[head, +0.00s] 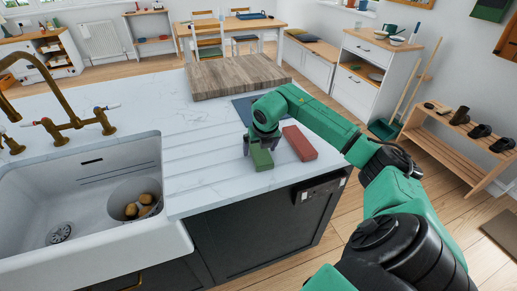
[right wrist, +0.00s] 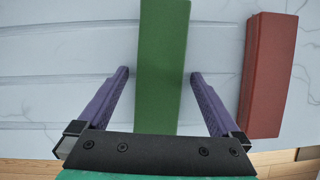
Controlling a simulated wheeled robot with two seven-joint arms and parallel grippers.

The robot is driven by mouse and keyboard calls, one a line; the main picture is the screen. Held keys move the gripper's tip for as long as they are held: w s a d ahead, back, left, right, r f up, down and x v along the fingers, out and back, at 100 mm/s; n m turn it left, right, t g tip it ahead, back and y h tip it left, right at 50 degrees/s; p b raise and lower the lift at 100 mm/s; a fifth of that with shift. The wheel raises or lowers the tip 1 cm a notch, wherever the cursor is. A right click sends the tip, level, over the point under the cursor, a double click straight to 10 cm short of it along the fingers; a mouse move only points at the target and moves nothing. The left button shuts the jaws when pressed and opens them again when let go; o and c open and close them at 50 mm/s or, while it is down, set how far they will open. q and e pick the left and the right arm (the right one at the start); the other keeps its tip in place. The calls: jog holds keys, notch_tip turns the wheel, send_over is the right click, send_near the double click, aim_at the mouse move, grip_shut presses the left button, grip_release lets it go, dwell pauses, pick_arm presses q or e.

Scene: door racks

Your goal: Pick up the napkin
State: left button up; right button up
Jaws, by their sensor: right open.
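A long green block-like piece (head: 262,159) lies on the white counter near its front edge. In the right wrist view the green piece (right wrist: 162,65) runs between the two purple fingers of my right gripper (right wrist: 159,77). The fingers are apart, one on each side, with gaps to it. In the head view my right gripper (head: 257,143) is low over the counter at this piece. A dark flat piece (head: 243,107), perhaps the napkin, lies behind my right arm, partly hidden. I cannot tell for sure which piece is the napkin. My left gripper is not in view.
A red block (head: 300,143) lies just right of the green piece and also shows in the right wrist view (right wrist: 268,75). A wooden board (head: 232,76) is at the back of the counter. The sink (head: 85,200) with a brass tap is on the left.

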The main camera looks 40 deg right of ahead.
jog(key=shift+r, duration=0.1)
jog(key=c, duration=1.3)
jog(key=shift+r, duration=0.1)
